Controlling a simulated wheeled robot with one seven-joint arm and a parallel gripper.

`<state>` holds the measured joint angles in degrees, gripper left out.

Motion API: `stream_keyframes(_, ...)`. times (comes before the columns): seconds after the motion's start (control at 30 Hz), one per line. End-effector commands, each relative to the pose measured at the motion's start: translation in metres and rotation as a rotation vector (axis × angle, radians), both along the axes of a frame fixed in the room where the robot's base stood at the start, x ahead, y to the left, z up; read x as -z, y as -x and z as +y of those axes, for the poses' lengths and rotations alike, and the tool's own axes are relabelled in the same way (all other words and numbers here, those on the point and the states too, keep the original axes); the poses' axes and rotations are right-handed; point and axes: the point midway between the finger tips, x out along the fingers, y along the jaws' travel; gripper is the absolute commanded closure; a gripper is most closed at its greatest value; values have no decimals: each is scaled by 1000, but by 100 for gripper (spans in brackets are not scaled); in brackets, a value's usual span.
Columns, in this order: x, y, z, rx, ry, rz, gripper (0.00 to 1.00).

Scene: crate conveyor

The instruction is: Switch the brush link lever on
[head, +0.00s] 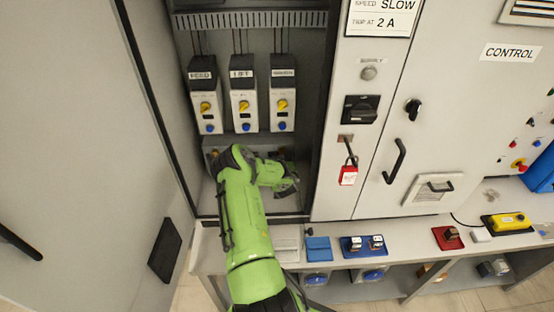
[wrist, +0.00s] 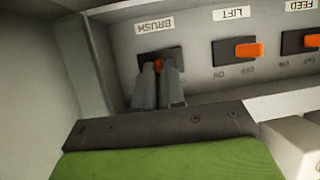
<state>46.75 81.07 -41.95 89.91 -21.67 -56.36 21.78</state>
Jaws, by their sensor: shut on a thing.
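The brush link lever (wrist: 158,64) is on a grey panel in the wrist view, under an upside-down BRUSH label (wrist: 155,24). Only a small orange part of it shows between my fingers, on a dark plate. My gripper (wrist: 160,73) is shut on this lever, its two grey fingers close together. Which way the lever points is hard to tell, as the fingers hide most of it. In the head view my green arm reaches into the open cabinet and hides the lever and the fingertips.
The orange LIFT lever (wrist: 249,50) and FEED lever (wrist: 312,41) sit beside it, both lying to the right in the wrist view. Above, three drive units (head: 243,98) with yellow knobs hang in the cabinet. The open cabinet door (head: 100,130) stands at the left. A bench (head: 385,271) runs in front.

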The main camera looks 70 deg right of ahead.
Motion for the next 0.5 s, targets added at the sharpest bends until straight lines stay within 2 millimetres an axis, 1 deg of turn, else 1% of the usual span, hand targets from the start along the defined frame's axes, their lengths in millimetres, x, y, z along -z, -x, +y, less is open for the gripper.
stream_keyframes(0.1, -1, -1, 0, -1, 4, -2, 100)
stream_keyframes(0.13, -1, -1, 0, -1, 4, -2, 86)
stream_keyframes(0.27, -1, -1, 0, 0, 3, -2, 66)
stream_keyframes(0.5, 0, -1, 0, 0, 1, -1, 65)
